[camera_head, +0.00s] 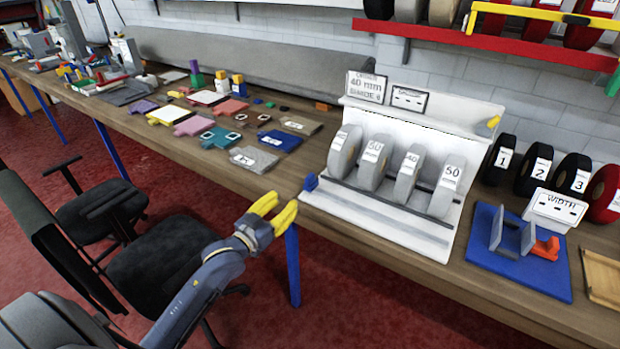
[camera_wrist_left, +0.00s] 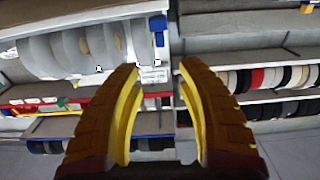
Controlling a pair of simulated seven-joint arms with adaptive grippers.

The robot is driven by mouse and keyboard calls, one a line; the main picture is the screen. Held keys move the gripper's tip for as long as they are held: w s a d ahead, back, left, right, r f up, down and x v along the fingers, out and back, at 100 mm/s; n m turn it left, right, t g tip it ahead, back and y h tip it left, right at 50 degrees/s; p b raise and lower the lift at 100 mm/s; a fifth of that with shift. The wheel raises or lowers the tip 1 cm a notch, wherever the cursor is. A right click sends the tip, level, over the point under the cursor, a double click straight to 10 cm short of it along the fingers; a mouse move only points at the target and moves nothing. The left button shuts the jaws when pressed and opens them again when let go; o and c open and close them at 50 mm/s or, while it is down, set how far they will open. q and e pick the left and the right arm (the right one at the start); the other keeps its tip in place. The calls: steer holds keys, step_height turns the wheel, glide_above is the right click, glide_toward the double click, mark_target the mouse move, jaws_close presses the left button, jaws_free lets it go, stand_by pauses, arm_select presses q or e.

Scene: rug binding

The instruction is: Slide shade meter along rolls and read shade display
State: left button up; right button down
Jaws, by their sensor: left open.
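A white sloped stand (camera_head: 395,235) holds several grey tape rolls (camera_head: 406,177) in a row, with labels that include 50 and 40. A rail (camera_head: 385,200) runs along their front. A small blue block (camera_head: 311,182) sits at the rail's left end; I cannot tell whether it is the shade meter. A small display (camera_head: 408,98) on the stand's top shows only dashes. Beside it a card (camera_head: 366,87) reads 40 mm and shade 4. My left gripper (camera_head: 282,207) is open and empty, in front of the table edge, left of the stand. My right gripper is not in view.
Black rolls (camera_head: 539,165) numbered 1 to 3 and a red roll stand at the right. A blue width gauge base (camera_head: 518,262) is in front of them. Colored rug samples (camera_head: 195,125) cover the table left of the stand. A chair (camera_head: 160,255) is near my left arm.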

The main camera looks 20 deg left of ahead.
mark_target(307, 181)
arm_select(q)
steer(key=w, duration=0.4)
steer(key=w+d, duration=0.1)
steer(key=w, duration=0.4)
steer(key=w+d, duration=0.1)
steer(key=w, duration=0.4)
steer(key=shift+o, duration=0.3)
jaws_close()
